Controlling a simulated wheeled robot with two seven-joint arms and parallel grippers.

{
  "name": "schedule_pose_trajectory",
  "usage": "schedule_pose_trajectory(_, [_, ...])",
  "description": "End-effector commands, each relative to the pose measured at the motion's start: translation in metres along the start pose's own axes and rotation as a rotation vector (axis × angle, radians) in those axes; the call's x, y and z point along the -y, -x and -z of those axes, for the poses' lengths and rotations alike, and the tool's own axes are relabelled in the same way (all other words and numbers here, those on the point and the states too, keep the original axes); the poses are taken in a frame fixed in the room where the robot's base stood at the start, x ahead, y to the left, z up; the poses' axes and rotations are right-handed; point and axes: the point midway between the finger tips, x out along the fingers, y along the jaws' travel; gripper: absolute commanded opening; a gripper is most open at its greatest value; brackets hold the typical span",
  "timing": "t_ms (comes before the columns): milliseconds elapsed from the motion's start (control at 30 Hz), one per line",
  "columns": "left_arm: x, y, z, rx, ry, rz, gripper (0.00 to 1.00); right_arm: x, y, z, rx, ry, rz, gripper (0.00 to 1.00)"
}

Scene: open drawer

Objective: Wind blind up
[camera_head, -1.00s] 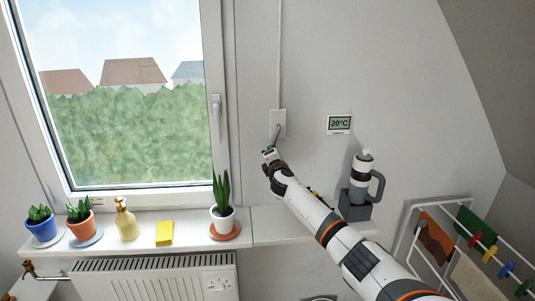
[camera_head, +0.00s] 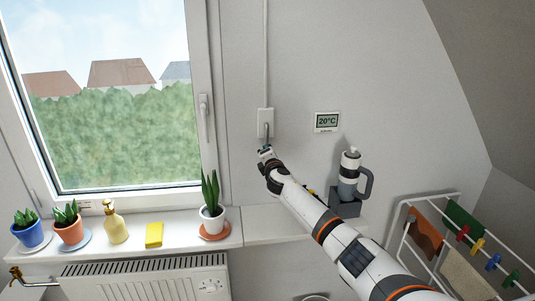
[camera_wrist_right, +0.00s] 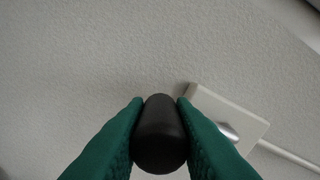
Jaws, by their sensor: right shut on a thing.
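The blind winder is a white wall box (camera_head: 265,119) with a cord or conduit running up the wall from it. A grey crank arm (camera_head: 267,134) hangs down from the box. It also shows in the right wrist view as a white plate (camera_wrist_right: 232,118) with a shiny metal hub. My right gripper (camera_head: 265,151) is just below the box. In the wrist view its green fingers (camera_wrist_right: 160,135) are closed on both sides of a black rounded crank knob (camera_wrist_right: 160,130). The window (camera_head: 115,100) beside it shows clear glass, with no blind visible. My left gripper is in neither view.
A thermostat (camera_head: 327,122) is on the wall to the right. Potted plants (camera_head: 211,200), a soap bottle (camera_head: 114,225) and a yellow sponge (camera_head: 154,235) line the sill. A drying rack (camera_head: 400,235) stands at right.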

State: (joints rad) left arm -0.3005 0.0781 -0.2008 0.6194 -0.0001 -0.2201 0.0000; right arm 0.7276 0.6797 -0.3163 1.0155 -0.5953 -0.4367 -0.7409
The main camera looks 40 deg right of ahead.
Motion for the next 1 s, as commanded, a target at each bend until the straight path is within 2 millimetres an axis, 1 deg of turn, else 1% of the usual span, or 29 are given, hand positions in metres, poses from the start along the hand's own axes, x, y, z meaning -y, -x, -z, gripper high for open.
schedule_pose_trajectory(33, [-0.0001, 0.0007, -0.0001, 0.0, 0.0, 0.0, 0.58, 0.0072, -0.0022, 0.0109, -0.016, -0.007, 0.008, 0.0])
schedule_pose_trajectory(333, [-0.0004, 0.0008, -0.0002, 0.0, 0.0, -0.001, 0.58, 0.008, -0.0021, 0.0107, -0.015, -0.006, 0.01, 0.0])
schedule_pose_trajectory(367, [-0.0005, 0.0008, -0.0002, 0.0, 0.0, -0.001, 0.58, 0.0081, -0.0021, 0.0107, -0.015, -0.006, 0.01, 0.27])
schedule_pose_trajectory(400, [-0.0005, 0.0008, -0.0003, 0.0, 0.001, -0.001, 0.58, 0.0081, -0.0021, 0.0107, -0.015, -0.006, 0.01, 0.34])
schedule_pose_trajectory(467, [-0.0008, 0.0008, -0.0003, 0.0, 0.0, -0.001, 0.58, 0.0082, -0.0021, 0.0107, -0.015, -0.006, 0.011, 0.43])
schedule_pose_trajectory(1000, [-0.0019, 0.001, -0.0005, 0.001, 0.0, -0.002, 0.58, 0.01, -0.0018, 0.0097, -0.012, -0.005, 0.016, 0.44])
